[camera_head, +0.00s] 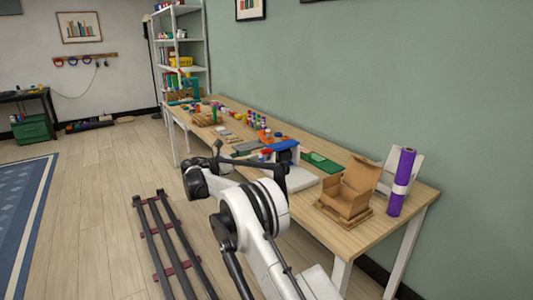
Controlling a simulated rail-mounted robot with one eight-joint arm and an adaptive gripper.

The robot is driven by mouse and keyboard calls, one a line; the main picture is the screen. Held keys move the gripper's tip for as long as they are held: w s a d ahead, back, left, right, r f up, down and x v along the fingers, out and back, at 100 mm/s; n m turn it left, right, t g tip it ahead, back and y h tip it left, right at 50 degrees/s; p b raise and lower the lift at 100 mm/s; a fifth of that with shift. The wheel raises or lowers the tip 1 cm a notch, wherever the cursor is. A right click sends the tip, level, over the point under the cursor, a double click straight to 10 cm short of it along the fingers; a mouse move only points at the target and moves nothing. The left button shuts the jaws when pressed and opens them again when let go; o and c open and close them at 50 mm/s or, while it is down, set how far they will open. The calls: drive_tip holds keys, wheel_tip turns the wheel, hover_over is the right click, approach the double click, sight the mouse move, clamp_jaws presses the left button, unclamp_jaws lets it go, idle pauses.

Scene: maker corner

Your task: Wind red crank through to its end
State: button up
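I cannot make out a red crank for sure. A small red and blue item (265,154) shows at the near edge of the workbench, partly behind my arm, and is too small to identify. A device with a blue top (283,145) stands beside it on the bench, with its lower part partly hidden by my arm. The dark end of my arm, with my gripper (218,152), is beside the front edge of the bench, left of these things. Its fingers are too small and dark to tell open from shut or any contact.
The long wooden workbench (392,236) runs along the green wall. Dark rails (166,245) lie on the floor at left.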

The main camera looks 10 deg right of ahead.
sight(267, 151)
drive_tip(key=b+x, duration=0.1)
drive_tip(key=x, duration=0.7)
drive_tip(key=shift+w+d, duration=0.1)
drive_tip(key=shift+d, duration=0.05)
clamp_jaws()
